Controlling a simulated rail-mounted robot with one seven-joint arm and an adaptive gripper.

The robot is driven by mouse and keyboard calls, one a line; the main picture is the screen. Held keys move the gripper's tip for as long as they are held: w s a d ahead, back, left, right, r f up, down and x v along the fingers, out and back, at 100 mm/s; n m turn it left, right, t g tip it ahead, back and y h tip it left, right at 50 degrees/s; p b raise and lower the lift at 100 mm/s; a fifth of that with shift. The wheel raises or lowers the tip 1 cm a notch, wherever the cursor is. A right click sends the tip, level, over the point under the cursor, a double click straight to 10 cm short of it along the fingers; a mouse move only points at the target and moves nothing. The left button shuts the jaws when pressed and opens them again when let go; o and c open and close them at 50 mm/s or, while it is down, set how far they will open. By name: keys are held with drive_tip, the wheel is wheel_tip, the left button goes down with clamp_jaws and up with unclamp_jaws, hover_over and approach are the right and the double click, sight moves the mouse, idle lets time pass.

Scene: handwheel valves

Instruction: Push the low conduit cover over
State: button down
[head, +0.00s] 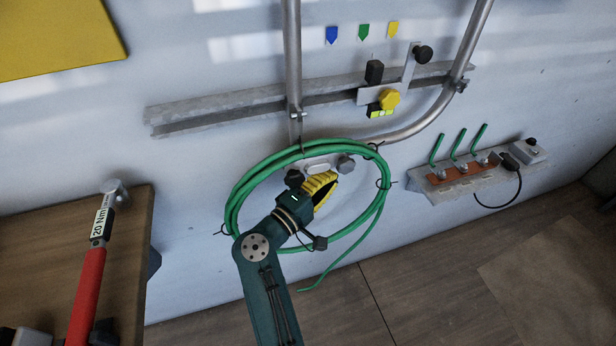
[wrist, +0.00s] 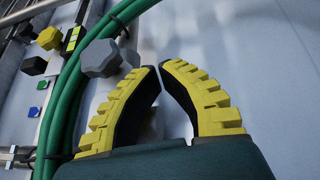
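A small pale oblong cover (head: 318,167) sits low on the wall, inside the upper part of a green cable coil, below the vertical conduit. I take it for the low conduit cover. A grey faceted knob (head: 345,164) is at its right end; the knob shows large in the wrist view (wrist: 100,58). A dark knob (head: 294,180) is at its left end. My gripper (head: 330,178) is just below and in front of the cover, overlapping it in the head view; contact cannot be told. Its yellow-padded fingers (wrist: 160,67) are brought together at the tips, with nothing between them.
The green cable coil (head: 232,205) hangs around my gripper. Above are a metal rail (head: 220,108) and a bracket with a yellow knob (head: 389,98). A shelf with green levers (head: 465,178) is at right. A bench with a red-handled torque wrench (head: 88,290) is at left.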

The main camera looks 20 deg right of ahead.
drive_tip(key=a+f+b, duration=0.3)
drive_tip(key=shift+w+b, duration=0.15)
drive_tip(key=shift+b, duration=0.2)
